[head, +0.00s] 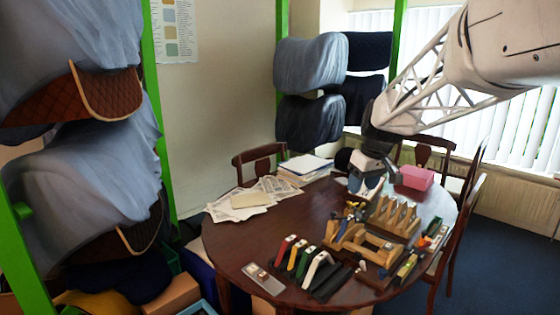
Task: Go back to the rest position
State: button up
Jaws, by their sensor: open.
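My gripper (366,186) hangs from the arm that comes in from the upper right. It is over the back part of the round wooden table (232,240), just behind the wooden racks. Its jaws are small in the picture and appear open, with nothing seen between them. A wooden rack with upright slats (396,214) stands in front of it to the right. A lower wooden block (372,243) stands nearer the front. I cannot tell exactly how high the gripper is above the table.
Several coloured straps (300,262) lie in a row at the front, beside a grey plate (262,279). A pink box (416,177) sits right of my gripper. Papers (246,198) and a stack of sheets (304,167) lie at the left and back. Chairs (262,158) ring the table.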

jog(key=s+a+f+m+h, duration=0.1)
jog(key=s+f+m, duration=0.2)
jog(key=s, duration=1.5)
jog(key=s+a+f+m, duration=0.2)
jog(key=s+f, duration=0.3)
jog(key=s, duration=1.4)
jog(key=shift+s+a+m+t+h, duration=0.2)
jog(key=shift+s+m+t+h, duration=0.1)
jog(key=shift+m+h, duration=0.1)
jog(key=shift+w+r, duration=0.15)
jog(key=shift+w, duration=0.05)
